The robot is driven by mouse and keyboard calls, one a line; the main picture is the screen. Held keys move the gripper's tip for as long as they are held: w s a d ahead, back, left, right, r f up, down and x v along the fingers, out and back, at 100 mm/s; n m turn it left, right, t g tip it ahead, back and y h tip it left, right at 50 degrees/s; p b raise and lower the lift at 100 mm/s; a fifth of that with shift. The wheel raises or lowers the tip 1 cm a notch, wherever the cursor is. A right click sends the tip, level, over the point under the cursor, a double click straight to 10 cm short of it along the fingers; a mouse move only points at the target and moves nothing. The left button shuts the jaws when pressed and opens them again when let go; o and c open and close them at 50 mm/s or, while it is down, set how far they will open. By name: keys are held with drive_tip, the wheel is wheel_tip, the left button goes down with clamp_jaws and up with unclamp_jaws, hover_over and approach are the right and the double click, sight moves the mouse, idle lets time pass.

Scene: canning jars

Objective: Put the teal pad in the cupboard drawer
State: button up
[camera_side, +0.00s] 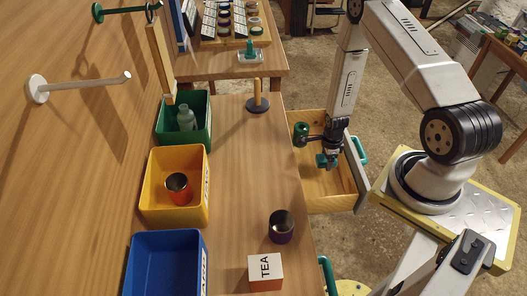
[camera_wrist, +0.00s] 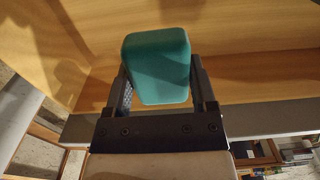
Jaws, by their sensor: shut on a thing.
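The teal pad (camera_wrist: 158,65) is a rounded block held between my two fingers in the wrist view. In the side view the pad (camera_side: 321,160) shows small at the end of my arm. My gripper (camera_side: 331,160) is shut on it and points down into the open wooden drawer (camera_side: 347,181). The drawer is pulled out from the bench's right side, with a teal handle (camera_side: 361,150) on its grey front. The pad appears within the drawer's outline; I cannot tell whether it touches the drawer floor. In the wrist view, wooden boards (camera_wrist: 255,65) lie behind the pad.
Green (camera_side: 206,140), yellow (camera_side: 151,213) and blue (camera_side: 131,270) bins line the bench's left side. The bench middle is clear.

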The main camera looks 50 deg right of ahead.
sight(322, 177)
drive_tip(key=shift+f, duration=1.85)
drive_tip(key=shift+f, duration=0.1)
drive_tip(key=shift+f, duration=1.95)
drive_tip(key=shift+f, duration=0.1)
drive_tip(key=o, duration=1.1)
drive_tip(key=shift+w+d, duration=0.15)
